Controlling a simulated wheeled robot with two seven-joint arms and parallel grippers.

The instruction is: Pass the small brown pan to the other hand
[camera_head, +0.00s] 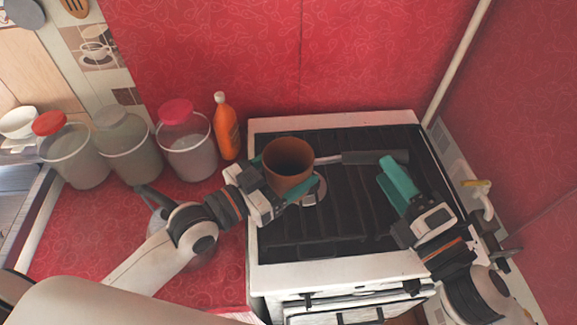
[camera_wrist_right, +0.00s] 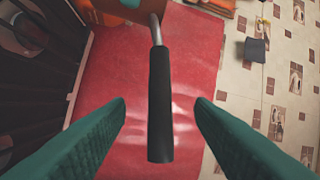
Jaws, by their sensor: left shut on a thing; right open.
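The small brown pan (camera_head: 287,163) is above the left part of the stove, its dark handle (camera_head: 375,157) pointing right. My left gripper (camera_head: 283,180) is shut on the pan's body, with teal fingers at its sides. My right gripper (camera_head: 396,185) is open and empty, just below the handle's end in the head view. In the right wrist view the black handle (camera_wrist_right: 160,105) lies between the two open teal fingers (camera_wrist_right: 160,115), touching neither. The brown pan body (camera_wrist_right: 118,10) is partly cut off at the top of that view.
The stove (camera_head: 340,255) with a black grate stands below. Several lidded jars (camera_head: 188,150) and an orange bottle (camera_head: 226,130) stand on the red counter at left. A red wall is behind, and a pale pipe (camera_head: 457,60) runs at right.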

